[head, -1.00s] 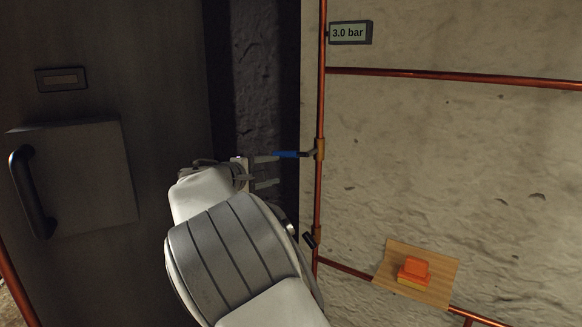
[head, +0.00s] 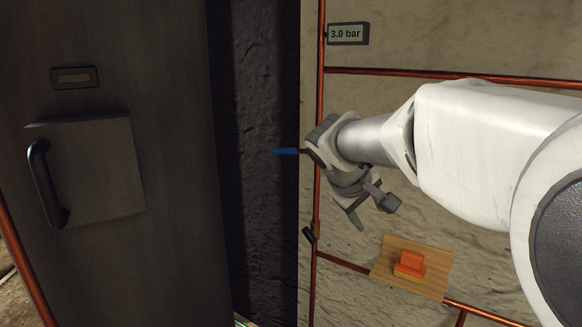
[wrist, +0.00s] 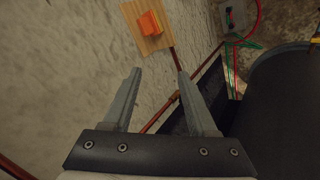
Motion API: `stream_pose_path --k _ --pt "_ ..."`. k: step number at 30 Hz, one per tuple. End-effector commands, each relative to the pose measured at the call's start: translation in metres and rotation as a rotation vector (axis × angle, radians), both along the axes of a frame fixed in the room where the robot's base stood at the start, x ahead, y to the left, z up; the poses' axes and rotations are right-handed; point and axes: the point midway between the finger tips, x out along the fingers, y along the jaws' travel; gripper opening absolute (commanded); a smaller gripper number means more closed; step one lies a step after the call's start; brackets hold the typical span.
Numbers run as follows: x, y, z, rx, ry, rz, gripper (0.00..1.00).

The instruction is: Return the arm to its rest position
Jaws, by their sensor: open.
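My gripper (head: 374,214) hangs in front of the stone wall in the head view, pointing down, right of the upright copper pipe. Its two fingers stand apart with nothing between them in the wrist view (wrist: 158,74). My white arm (head: 480,140) reaches in from the right edge. A blue lever handle (head: 286,151) points left from the pipe, apart from the fingers; its pipe end is hidden behind my arm.
An orange block (head: 410,262) on a wooden board (head: 436,278) is below my gripper. A grey door (head: 180,150) with a black handle (head: 45,185) stands left. A display (head: 348,34) reads 3.0 bar. A black lever (head: 308,236) sits lower on the pipe.

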Motion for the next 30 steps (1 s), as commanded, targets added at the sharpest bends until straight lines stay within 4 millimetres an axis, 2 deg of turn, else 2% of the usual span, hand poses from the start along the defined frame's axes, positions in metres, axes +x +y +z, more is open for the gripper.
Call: stream_pose_path --k 1,8,12,18,24,25,30 --pt "-0.022 -0.008 0.000 0.059 0.001 -0.027 0.58" --pt "-0.111 -0.017 -0.010 0.298 0.003 -0.124 0.58" --pt "-0.162 -0.013 -0.020 0.423 -0.010 -0.178 0.58" --pt "-0.220 -0.001 -0.038 0.562 -0.040 -0.247 0.58" --pt "-0.263 0.012 -0.061 0.659 -0.074 -0.307 0.58" --pt "-0.260 0.012 -0.043 0.658 -0.071 -0.304 0.58" --pt "-0.259 0.012 -0.004 0.654 -0.066 -0.301 0.58"
